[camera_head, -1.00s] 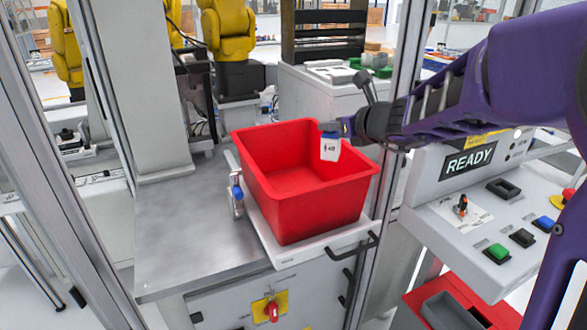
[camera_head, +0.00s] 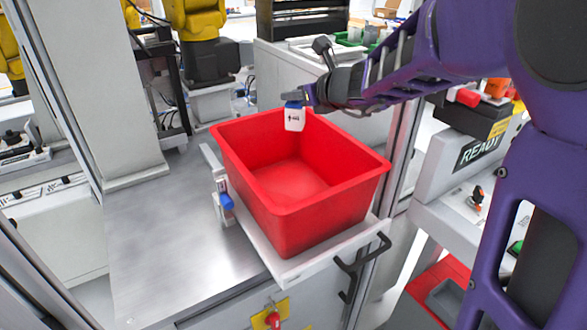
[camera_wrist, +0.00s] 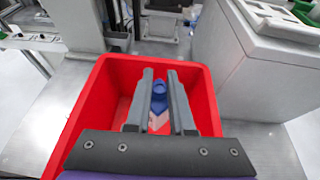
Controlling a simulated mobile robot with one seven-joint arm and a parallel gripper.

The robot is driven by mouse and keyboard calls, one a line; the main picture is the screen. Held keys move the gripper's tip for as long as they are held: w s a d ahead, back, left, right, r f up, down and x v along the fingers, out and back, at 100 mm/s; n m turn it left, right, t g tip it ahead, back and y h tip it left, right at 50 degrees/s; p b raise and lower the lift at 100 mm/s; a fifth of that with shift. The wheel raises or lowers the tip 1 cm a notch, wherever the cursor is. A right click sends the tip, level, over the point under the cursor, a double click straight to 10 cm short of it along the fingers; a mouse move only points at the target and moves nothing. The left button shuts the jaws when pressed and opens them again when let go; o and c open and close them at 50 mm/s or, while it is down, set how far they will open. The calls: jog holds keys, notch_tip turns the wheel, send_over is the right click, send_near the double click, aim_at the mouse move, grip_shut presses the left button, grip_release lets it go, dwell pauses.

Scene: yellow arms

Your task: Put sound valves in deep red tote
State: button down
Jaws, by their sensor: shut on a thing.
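The deep red tote (camera_head: 325,222) stands on a white sliding shelf in the middle of the head view, and its visible floor is bare. It also fills much of the wrist view (camera_wrist: 85,110). My gripper (camera_head: 301,97) is shut on a small white valve with a blue top (camera_head: 295,119) and a dark mark on its side. The valve hangs upright above the tote's opening, towards the far side. In the wrist view, the valve's blue top (camera_wrist: 159,90) shows between the two grey fingers. The tote's near right corner is partly hidden from the wrist by my gripper's body.
A steel counter (camera_head: 160,240) lies left of the tote. A grey pillar (camera_head: 110,100) stands behind it and a metal frame post (camera_head: 407,165) to its right. A panel marked READY (camera_head: 476,152) and a lower red bin (camera_head: 418,312) are at the right.

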aim_at(295, 119)
jog(key=shift+f+b, duration=2.3)
jog(key=shift+f, duration=0.7)
jog(key=shift+r, duration=0.1)
jog(key=c, duration=0.7)
grip_release()
